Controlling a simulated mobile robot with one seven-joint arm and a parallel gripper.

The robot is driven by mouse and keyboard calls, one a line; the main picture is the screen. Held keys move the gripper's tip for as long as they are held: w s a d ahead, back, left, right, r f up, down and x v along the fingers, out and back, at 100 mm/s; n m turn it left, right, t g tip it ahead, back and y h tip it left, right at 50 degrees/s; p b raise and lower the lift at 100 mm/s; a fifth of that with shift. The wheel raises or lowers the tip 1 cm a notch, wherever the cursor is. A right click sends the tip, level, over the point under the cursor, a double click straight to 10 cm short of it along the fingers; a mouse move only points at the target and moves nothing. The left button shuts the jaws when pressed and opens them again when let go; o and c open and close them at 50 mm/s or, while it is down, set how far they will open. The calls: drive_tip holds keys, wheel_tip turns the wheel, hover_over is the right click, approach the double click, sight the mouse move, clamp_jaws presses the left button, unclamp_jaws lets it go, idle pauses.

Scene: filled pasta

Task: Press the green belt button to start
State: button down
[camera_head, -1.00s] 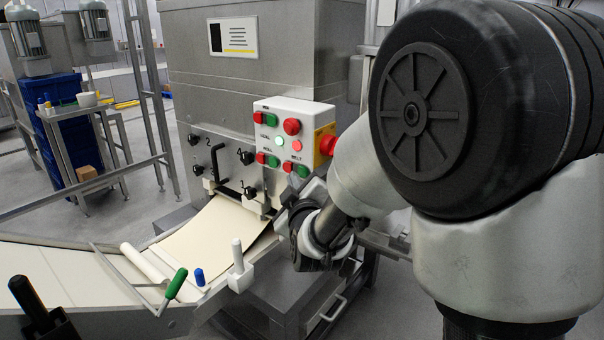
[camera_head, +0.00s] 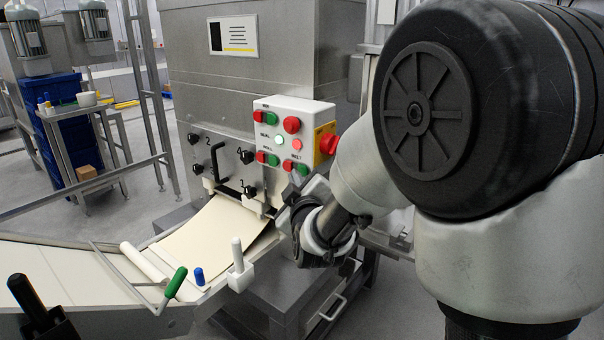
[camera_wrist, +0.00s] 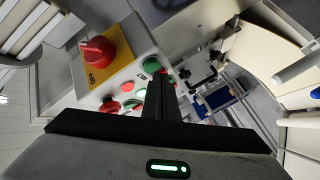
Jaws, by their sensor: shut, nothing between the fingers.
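The white control box (camera_head: 264,118) is fixed to the front of the steel machine. Its green belt button (camera_head: 302,169) is at the lower right of the front face, just right of a red button (camera_head: 288,165). In the wrist view the green button (camera_wrist: 151,65) appears just beyond my closed fingers (camera_wrist: 160,86). Some buttons there are partly covered by the fingers. My gripper is shut and empty. In the head view it is near and below the box's lower right corner, with the fingertips not clearly seen. I cannot tell any contact with the button.
A red knob on a yellow plate (camera_head: 328,145) sticks out from the box's right side. Black hand knobs (camera_head: 247,157) are left of the box. A pale dough sheet (camera_head: 215,232) runs down to the conveyor. A white post (camera_head: 238,262) stands beside it.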

drive_tip(key=shift+w+d, duration=0.4)
drive_tip(key=shift+w, duration=0.1)
idle(0.9)
drive_tip(key=shift+s+a+b, duration=0.1)
drive_tip(key=shift+b, duration=0.25)
drive_tip(key=shift+s+a, duration=0.45)
drive_tip(key=shift+s, duration=0.15)
drive_tip(key=shift+s+a, duration=0.75)
drive_tip(key=shift+s, duration=0.25)
drive_tip(key=shift+s+a, duration=0.75)
drive_tip(key=shift+s, duration=0.2)
